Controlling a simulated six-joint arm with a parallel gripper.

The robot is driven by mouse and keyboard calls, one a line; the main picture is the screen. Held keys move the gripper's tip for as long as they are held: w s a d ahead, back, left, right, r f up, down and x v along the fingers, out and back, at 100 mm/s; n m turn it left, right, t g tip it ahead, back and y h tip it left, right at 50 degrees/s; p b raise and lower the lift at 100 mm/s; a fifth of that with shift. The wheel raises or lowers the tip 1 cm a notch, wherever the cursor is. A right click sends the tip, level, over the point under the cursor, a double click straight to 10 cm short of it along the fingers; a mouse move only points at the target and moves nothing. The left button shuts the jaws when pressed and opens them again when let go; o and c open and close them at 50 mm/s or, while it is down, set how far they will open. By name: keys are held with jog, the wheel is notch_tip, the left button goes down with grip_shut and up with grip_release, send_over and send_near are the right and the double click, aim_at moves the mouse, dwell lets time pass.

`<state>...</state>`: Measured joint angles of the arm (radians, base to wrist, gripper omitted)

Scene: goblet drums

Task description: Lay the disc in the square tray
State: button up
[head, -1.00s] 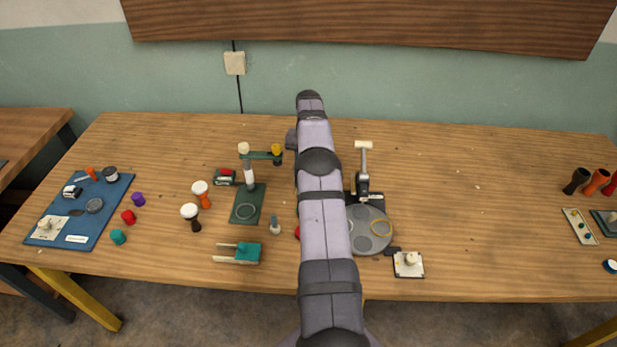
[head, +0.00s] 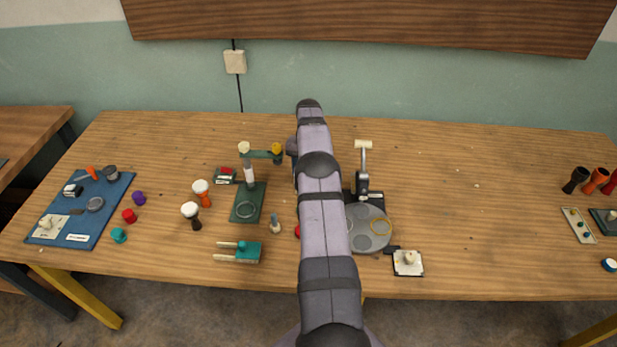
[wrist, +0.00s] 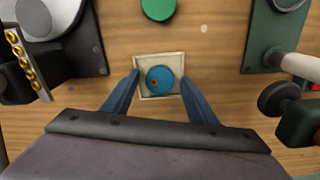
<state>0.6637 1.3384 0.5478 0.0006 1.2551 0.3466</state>
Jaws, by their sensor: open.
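A blue disc (wrist: 160,80) with a small orange-brown spot appears in the wrist view, within the rim of a cream square tray (wrist: 174,59). It looks flat, but I cannot tell whether it rests fully on the tray floor. My gripper (wrist: 159,76) is open, with one blue-grey finger on each side of the disc, and the fingers look apart from it. In the head view my arm hides the gripper, the disc and the tray.
In the wrist view, a green round piece (wrist: 158,8) lies beyond the tray. A dark-based device (wrist: 88,45) stands left and a green-based stand (wrist: 262,38) right. The head view shows small goblet drums (head: 191,215) and a blue mat (head: 112,205) at left.

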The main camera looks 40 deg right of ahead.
jog(key=shift+r, duration=0.1)
notch_tip(320, 180, up, 12)
dwell(0.5)
dwell(0.4)
jog(key=shift+r, duration=0.1)
